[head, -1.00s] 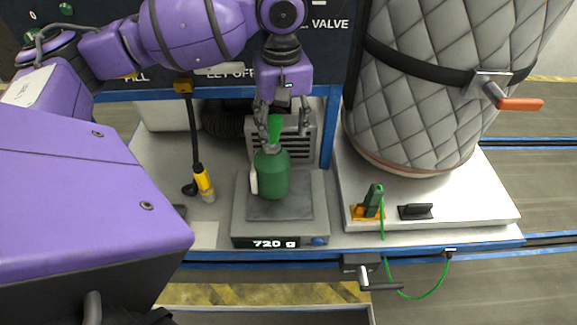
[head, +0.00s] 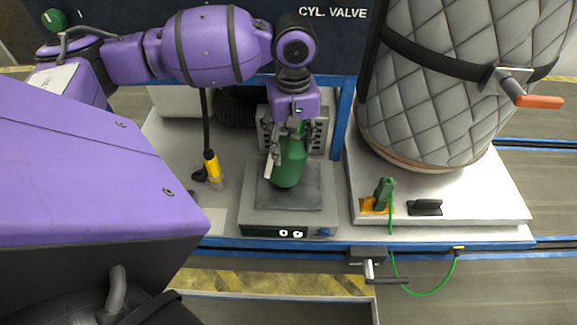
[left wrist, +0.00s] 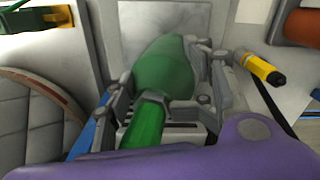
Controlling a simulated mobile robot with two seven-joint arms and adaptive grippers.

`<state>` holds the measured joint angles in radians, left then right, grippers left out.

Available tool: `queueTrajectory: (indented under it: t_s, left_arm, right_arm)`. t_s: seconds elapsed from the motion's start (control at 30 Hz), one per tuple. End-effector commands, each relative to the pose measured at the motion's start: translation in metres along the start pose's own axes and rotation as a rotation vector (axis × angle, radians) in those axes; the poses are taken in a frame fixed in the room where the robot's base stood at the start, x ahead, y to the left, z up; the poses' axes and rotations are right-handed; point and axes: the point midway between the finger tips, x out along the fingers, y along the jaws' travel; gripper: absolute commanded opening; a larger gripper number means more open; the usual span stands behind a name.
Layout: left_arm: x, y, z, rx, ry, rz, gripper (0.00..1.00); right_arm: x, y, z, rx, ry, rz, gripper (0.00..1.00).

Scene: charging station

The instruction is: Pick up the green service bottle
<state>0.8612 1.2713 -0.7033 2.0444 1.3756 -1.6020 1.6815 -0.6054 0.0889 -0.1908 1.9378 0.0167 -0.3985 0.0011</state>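The green service bottle (head: 290,170) is upright over the scale (head: 250,222), its base appearing slightly clear of the plate. The scale's display reads what looks like 0 g. My left gripper (head: 290,138) comes down from above, with its fingers closed around the bottle's upper part. In the left wrist view, the fingers (left wrist: 165,97) flank the bottle's neck and shoulder, and the bottle's body (left wrist: 165,65) extends beyond them. My right gripper is in neither view.
A grey quilted cylinder (head: 450,90) with an orange-handled strap stands right on a white platform (head: 485,205). A green plug (head: 384,193) in an orange holder and a black bracket (head: 425,207) sit in front.

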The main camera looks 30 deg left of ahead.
Motion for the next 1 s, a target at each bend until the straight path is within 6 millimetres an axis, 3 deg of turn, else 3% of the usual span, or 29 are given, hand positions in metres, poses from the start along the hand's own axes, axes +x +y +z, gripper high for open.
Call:
queueTrajectory:
  t_s: [0.03, 0.3, 0.77, 1.0]
  left_arm:
    - [0.000, 0.000, 0.000, 0.000, 0.000, 0.000, 0.35]
    - [-0.001, 0.000, 0.000, 0.000, 0.001, 0.000, 0.00]
    - [-0.002, 0.000, -0.001, 0.000, 0.002, 0.001, 0.00]
    - [-0.020, 0.001, -0.001, -0.001, 0.003, 0.003, 0.00]
  right_arm:
    - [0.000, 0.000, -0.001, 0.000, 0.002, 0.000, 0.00]
    - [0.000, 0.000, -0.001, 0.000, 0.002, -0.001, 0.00]
    - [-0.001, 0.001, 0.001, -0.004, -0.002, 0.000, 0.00]
    - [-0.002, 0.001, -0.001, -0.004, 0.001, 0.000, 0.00]
